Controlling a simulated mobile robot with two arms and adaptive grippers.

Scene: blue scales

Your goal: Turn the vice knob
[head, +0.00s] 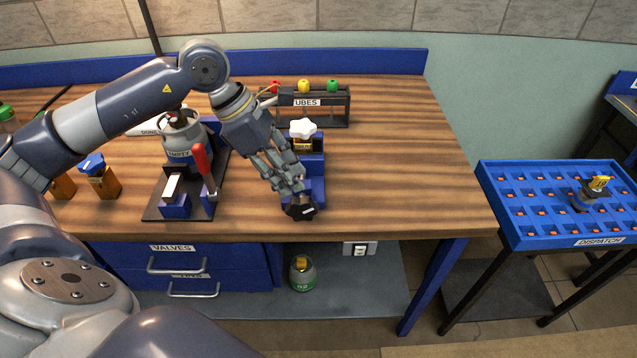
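The blue vice (317,188) stands at the front edge of the wooden bench, with its black knob (301,210) facing me. A brass valve with a white star-shaped handwheel (302,128) sits upright at the back of the vice. My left gripper (296,190) points down with its fingertips right at the knob, apparently touching it. The fingers look close together, but I cannot tell whether they grip the knob. The gripper hides part of the vice's left side. My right gripper is out of view.
A black rack labelled UBES (312,102) stands behind the vice. A grey canister (181,143) and a black stand with a red-handled clamp (201,160) are on its left. Brass valves with blue tops stand further left. A blue dispatch tray (530,229) stands right, beyond clear bench.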

